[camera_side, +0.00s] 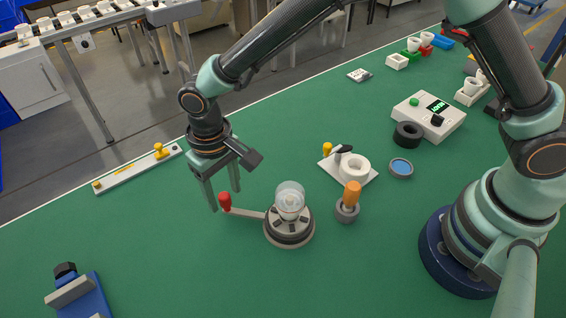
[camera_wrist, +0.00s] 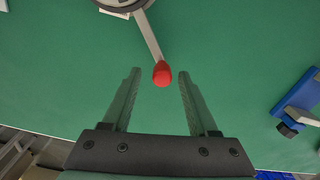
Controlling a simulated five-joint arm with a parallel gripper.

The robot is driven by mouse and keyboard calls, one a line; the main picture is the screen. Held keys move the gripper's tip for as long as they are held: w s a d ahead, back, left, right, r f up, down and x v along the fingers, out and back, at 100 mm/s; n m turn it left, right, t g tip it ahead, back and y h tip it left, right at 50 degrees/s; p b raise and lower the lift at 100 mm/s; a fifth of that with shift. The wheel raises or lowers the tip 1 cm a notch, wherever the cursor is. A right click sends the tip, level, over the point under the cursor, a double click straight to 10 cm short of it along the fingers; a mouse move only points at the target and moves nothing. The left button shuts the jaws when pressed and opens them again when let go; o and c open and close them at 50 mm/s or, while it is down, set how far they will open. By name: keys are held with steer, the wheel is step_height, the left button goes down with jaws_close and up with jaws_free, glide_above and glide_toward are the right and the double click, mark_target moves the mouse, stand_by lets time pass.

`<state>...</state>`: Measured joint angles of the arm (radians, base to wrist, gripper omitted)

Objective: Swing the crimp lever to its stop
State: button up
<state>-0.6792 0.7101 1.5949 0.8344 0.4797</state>
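The crimp lever (camera_side: 245,212) is a grey bar with a red knob (camera_side: 225,202) at its end. It sticks out to the left from a round dark grey crimp base (camera_side: 289,229). A clear glass bulb (camera_side: 290,200) stands upright in the base. My gripper (camera_side: 222,199) is open and points down near the red knob. In the wrist view, the red knob (camera_wrist: 162,74) lies just beyond and between the two fingertips (camera_wrist: 160,76). The lever bar (camera_wrist: 147,36) runs up from it to the base at the top edge. I cannot tell whether either finger touches the knob.
An orange-handled tool (camera_side: 351,195) stands in a grey holder right of the base. A white plate with a ring (camera_side: 354,167) lies behind it. A blue vise-like block (camera_side: 78,295) is at front left, and a pale rail (camera_side: 137,168) at far left. Green mat is clear between.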

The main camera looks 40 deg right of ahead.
step_height(320, 180, up, 12)
stand_by(0.6)
steer(key=d+r+m+t+y, duration=0.1)
steer(key=d+r, duration=0.3)
steer(key=d, duration=0.4)
steer(key=d+r+t, duration=0.1)
steer(key=d+r, duration=0.3)
steer(key=d, duration=0.3)
steer(key=s+d+t, duration=0.1)
steer(key=s+d, duration=0.3)
steer(key=d, duration=0.3)
steer(key=s+d+m+t+h, duration=0.1)
steer(key=s+d+t, duration=0.1)
steer(key=d, duration=0.5)
steer(key=shift+s+d+r+t, duration=0.2)
steer(key=shift+s+t, duration=0.1)
steer(key=shift+s, duration=0.6)
